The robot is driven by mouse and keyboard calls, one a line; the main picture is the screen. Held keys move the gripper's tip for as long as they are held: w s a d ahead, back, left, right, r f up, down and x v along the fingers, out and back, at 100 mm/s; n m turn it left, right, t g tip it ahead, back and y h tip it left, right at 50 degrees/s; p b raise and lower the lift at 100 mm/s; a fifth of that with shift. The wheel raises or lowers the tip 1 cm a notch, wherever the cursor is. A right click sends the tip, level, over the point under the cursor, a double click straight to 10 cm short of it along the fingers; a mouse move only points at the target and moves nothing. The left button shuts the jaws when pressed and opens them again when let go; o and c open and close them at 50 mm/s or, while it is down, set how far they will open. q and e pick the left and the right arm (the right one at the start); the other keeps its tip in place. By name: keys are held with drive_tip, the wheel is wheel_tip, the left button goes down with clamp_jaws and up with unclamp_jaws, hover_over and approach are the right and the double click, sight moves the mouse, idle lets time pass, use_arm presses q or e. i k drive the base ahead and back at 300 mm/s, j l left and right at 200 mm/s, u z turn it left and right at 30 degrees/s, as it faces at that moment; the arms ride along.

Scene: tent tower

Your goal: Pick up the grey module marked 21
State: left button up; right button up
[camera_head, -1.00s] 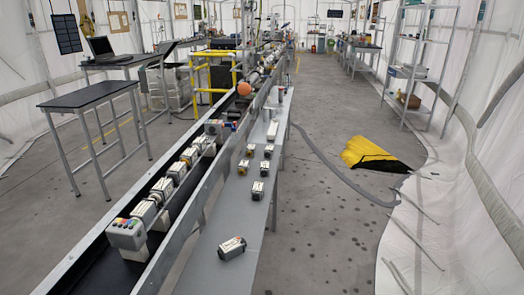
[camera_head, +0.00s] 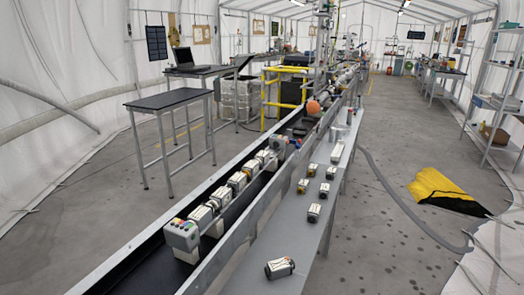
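Several small grey-and-white modules lie along the grey bench to the right of the conveyor. The nearest module (camera_head: 280,268) lies on its side at the front of the bench (camera_head: 262,247). Others stand farther back: one module (camera_head: 314,213), one (camera_head: 324,189), one (camera_head: 303,186), one (camera_head: 331,172) and one (camera_head: 312,169). Another row of modules sits on the conveyor, behind a grey block with coloured buttons (camera_head: 181,235). The markings are too small to read, so I cannot tell which module is 21. Neither of my grippers is in view.
The black conveyor (camera_head: 130,281) with metal side rails runs along the bench's left side. A black-topped table (camera_head: 170,101) stands left, with a laptop (camera_head: 187,57) behind. Yellow railings (camera_head: 268,92) stand beyond. A yellow-and-black bag (camera_head: 440,188) and a grey hose (camera_head: 400,203) lie on the right floor.

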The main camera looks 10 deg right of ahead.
sight(332, 172)
drive_tip(key=i+l+u, duration=0.15)
drive_tip(key=l, duration=0.6)
drive_tip(key=i+l+u, duration=0.1)
drive_tip(key=l, duration=0.7)
drive_tip(key=i+l+u, duration=0.15)
drive_tip(key=l, duration=0.65)
drive_tip(key=i+l+u, duration=0.1)
drive_tip(key=l, duration=0.7)
